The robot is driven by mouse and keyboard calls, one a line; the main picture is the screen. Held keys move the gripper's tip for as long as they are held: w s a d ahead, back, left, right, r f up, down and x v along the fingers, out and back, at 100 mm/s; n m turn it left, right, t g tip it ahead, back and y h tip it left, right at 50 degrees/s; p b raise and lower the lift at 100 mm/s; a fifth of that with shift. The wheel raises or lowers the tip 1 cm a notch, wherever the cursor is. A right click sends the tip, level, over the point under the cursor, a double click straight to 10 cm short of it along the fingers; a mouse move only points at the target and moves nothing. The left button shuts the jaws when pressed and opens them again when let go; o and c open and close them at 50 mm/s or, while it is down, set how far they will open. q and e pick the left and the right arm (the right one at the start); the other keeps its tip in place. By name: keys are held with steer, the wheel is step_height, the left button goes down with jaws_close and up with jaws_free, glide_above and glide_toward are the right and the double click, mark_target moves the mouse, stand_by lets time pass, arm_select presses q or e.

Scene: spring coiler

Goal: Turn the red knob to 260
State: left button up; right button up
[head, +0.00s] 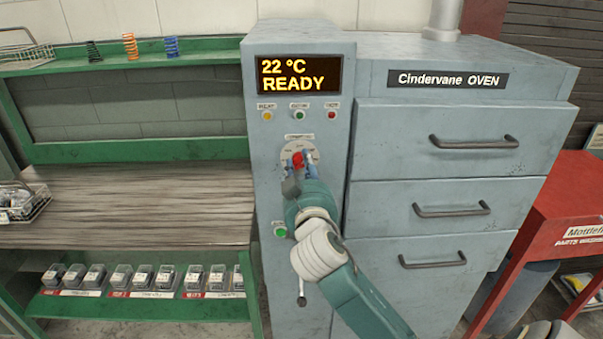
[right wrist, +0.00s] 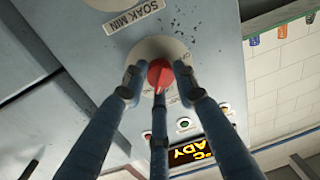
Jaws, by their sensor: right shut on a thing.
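The red knob (head: 298,160) sits on a round pale dial plate (head: 313,150) on the grey control panel, below the display (head: 299,76), which reads "22 °C READY". My right gripper (head: 299,172) is at the knob with its fingers around it. In the right wrist view the red knob (right wrist: 160,73) lies between the blue fingers of my right gripper (right wrist: 158,88), which is shut on it. The scale marks on the dial are mostly hidden or too small to read. My left gripper is not in view.
Yellow, green and red buttons (head: 299,116) sit under the display, and a green button (head: 280,231) is lower on the panel. Oven drawers with handles (head: 473,142) are to the right. A wooden bench (head: 140,200) with a wire basket (head: 22,203) is to the left.

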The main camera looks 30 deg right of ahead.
steer(key=shift+m+b, duration=0.4)
steer(key=shift+m, duration=0.4)
steer(key=shift+r, duration=0.2)
steer(key=o, duration=1.1)
steer(key=shift+o, duration=0.2)
steer(key=shift+f, duration=0.1)
steer(key=shift+s+a+f, duration=0.1)
steer(key=shift+s+a, duration=0.25)
steer(key=shift+s, duration=0.1)
steer(key=v, duration=1.1)
